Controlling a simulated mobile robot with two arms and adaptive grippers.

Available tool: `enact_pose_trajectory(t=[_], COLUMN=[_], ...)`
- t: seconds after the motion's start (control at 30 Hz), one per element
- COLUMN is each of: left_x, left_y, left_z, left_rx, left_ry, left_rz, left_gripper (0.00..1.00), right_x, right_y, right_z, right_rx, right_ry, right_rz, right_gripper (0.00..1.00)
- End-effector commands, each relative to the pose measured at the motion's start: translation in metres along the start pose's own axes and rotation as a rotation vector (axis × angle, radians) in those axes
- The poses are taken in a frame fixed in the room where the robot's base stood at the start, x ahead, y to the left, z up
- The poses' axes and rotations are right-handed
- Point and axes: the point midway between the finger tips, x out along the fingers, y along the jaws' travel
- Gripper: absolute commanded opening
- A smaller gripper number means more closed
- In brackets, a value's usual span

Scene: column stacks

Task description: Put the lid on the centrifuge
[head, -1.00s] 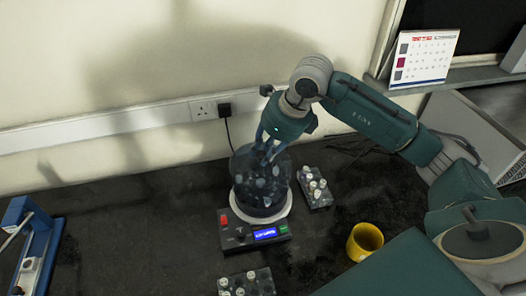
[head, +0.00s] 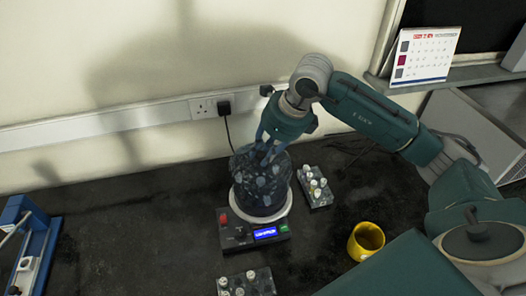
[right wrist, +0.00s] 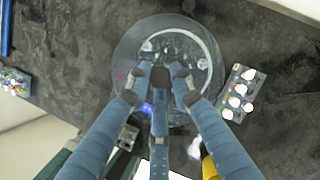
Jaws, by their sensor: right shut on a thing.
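The centrifuge (head: 238,237) stands on the dark bench, with a red button, a lit blue display and a pale rim around its bowl. The dark, see-through lid (head: 262,190) is over the bowl, within the pale rim; I cannot tell whether it is fully seated. My right gripper (head: 265,152) comes down from above and is shut on the top of the lid. In the right wrist view the fingers (right wrist: 163,78) meet at the middle of the round lid (right wrist: 130,60). My left gripper is not in view.
A tube rack (head: 315,187) stands close to the centrifuge's right, another rack (head: 246,284) in front. A yellow mug (head: 365,241) is to the right. A blue device (head: 30,245) stands at far left. A plug (head: 224,107) and cable are on the wall behind.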

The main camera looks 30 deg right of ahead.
Motion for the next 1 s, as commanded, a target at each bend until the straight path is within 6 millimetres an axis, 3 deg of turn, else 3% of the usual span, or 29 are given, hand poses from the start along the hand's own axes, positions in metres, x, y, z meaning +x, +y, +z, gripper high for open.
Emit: enact_pose_trajectory(t=[0.37,1.0], left_x=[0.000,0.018], left_y=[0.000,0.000], left_z=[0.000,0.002], left_rx=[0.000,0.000], left_ry=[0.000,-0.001], left_rz=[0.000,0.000], left_gripper=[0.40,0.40], right_x=[0.000,0.017], right_y=[0.000,0.000], right_z=[0.000,-0.007], right_rx=[0.000,0.000], right_ry=[-0.001,-0.001], right_rz=[0.000,0.000], right_gripper=[0.00,0.00])
